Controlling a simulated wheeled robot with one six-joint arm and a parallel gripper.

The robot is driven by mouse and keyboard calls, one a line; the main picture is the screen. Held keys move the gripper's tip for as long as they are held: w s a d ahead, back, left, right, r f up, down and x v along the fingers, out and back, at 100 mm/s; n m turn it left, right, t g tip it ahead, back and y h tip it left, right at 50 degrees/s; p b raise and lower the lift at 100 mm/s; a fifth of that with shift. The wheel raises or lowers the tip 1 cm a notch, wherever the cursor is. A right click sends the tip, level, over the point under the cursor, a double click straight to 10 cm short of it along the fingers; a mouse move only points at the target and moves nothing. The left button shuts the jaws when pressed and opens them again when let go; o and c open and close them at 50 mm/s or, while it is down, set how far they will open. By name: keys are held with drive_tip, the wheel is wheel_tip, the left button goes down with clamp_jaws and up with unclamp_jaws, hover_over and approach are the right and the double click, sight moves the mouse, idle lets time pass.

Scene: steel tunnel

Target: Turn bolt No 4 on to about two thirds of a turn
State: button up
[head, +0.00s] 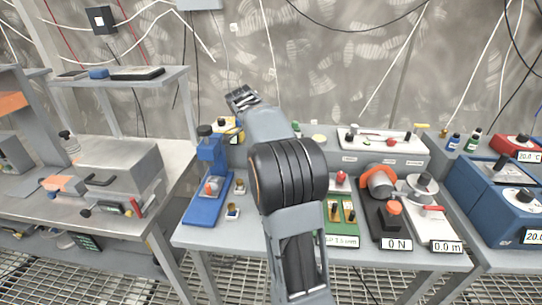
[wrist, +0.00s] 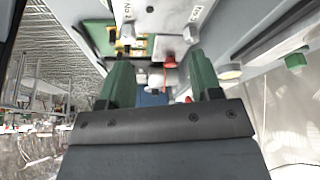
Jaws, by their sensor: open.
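Beyond the fingers are a small red part (wrist: 170,62) and a white plate with knobs (wrist: 166,14).
A blue stand (head: 207,178) is left of my arm. Right of it are a green board (head: 340,214), a black unit with a red knob (head: 392,209), a valve-like device (head: 420,187) and blue boxes (head: 485,195).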

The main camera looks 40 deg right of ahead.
drive_tip(key=shift+s+a+r, duration=0.35)
drive_tip(key=shift+s+r, duration=0.05)
drive_tip(key=shift+s, duration=0.4)
drive_tip(key=shift+s+a+r, duration=0.35)
drive_tip(key=shift+s+a, duration=0.05)
drive_tip(key=shift+s, duration=0.35)
drive_tip(key=shift+s+a+r, duration=0.35)
drive_tip(key=shift+s+r, duration=0.05)
drive_tip(key=shift+s, duration=0.4)
drive_tip(key=s+a+f+n+t+y+p, duration=0.25)
drive_tip(key=a+f+n, duration=0.4)
drive_tip(key=n, duration=0.85)
drive_tip(key=s+a+r+n+t+y+p, duration=0.1)
drive_tip(key=s+a+r+n+p, duration=0.1)
drive_tip(key=a, duration=0.5)
drive_tip(key=s+a+r+n+t+p, duration=0.2)
drive_tip(key=s+a+r+n+p, duration=0.1)
drive_tip(key=s+a+n, duration=0.3)
drive_tip(key=shift+s+a+r+n+y+p, duration=0.3)
drive_tip(key=shift+s+a+p, duration=0.4)
drive_tip(key=shift+s, duration=0.4)
